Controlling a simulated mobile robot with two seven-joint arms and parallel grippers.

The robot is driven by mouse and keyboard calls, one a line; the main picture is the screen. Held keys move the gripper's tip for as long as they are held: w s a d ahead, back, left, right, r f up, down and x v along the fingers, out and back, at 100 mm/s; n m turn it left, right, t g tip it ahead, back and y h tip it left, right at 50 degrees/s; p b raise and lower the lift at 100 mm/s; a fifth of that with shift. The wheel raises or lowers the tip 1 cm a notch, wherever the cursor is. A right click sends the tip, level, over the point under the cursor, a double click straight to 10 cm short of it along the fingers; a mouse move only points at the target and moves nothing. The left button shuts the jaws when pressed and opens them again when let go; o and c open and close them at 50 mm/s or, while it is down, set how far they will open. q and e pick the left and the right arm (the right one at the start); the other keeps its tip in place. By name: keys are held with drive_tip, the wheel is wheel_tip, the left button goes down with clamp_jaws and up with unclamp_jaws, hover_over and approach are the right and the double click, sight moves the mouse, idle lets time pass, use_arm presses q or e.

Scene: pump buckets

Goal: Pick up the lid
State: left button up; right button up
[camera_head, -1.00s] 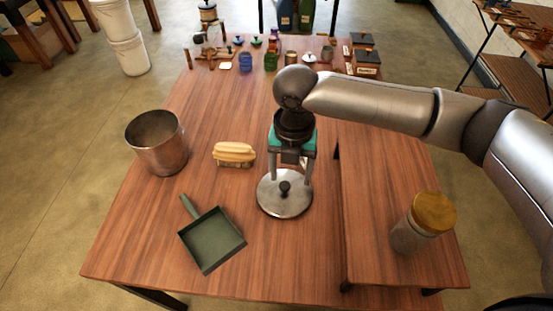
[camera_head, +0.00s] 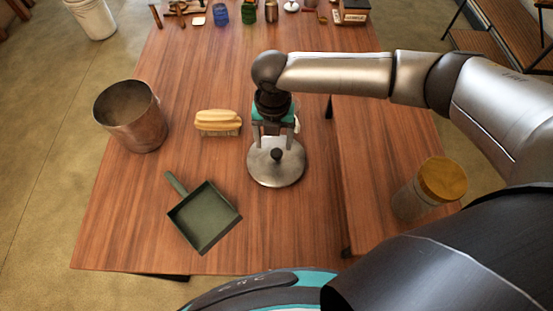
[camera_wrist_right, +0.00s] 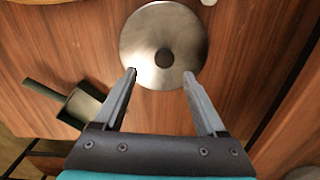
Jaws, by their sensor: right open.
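The lid (camera_head: 277,172) is a round silver metal disc with a dark knob (camera_head: 277,154) in its middle. It lies on the wooden table, and it also shows in the right wrist view (camera_wrist_right: 164,24). My right gripper (camera_head: 275,142) is over the far part of the lid, pointing down. In the right wrist view my right gripper (camera_wrist_right: 161,73) is open, with its two fingers spread apart and nothing between them. There the knob (camera_wrist_right: 164,57) lies beyond the fingertips, between their lines. My left gripper does not show.
A metal bucket (camera_head: 131,116) stands at the table's left edge. A green dustpan (camera_head: 204,216) lies left of the lid, and a yellow-topped brush (camera_head: 218,122) lies behind it. A jar with a golden lid (camera_head: 430,188) stands on the raised right board (camera_head: 370,150). Small items crowd the far end.

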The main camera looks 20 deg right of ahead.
sight(277, 152)
drive_tip(key=f, duration=0.3)
drive_tip(key=f+b, duration=0.1)
drive_tip(key=f, duration=0.1)
drive_tip(key=shift+w+d+f, duration=0.15)
drive_tip(key=shift+d, duration=0.25)
clamp_jaws()
idle(0.5)
